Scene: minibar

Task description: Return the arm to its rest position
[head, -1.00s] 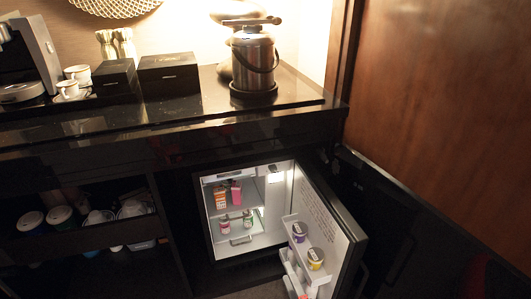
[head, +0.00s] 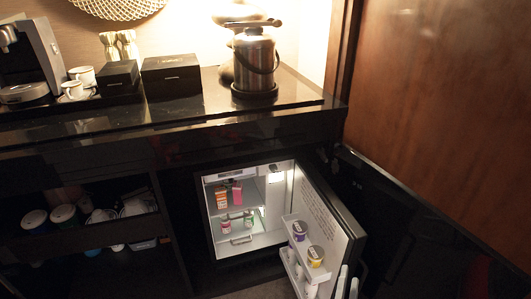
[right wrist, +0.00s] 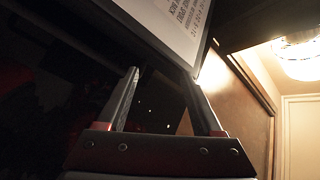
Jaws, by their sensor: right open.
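My right gripper (head: 347,283) shows at the bottom edge of the head view, its pale fingers beside the lower part of the open fridge door (head: 345,222). In the right wrist view the right gripper (right wrist: 162,84) has its two fingers spread, with nothing held between them. A white panel with printed text (right wrist: 180,15) is above the fingers there. My left gripper is in neither view.
The minibar fridge (head: 240,249) stands open, with small boxes and jars inside and two jars on the door shelf. The counter (head: 215,105) above holds a steel ice bucket (head: 254,62), two black boxes, cups and a coffee machine. A wooden panel (head: 440,100) is at right.

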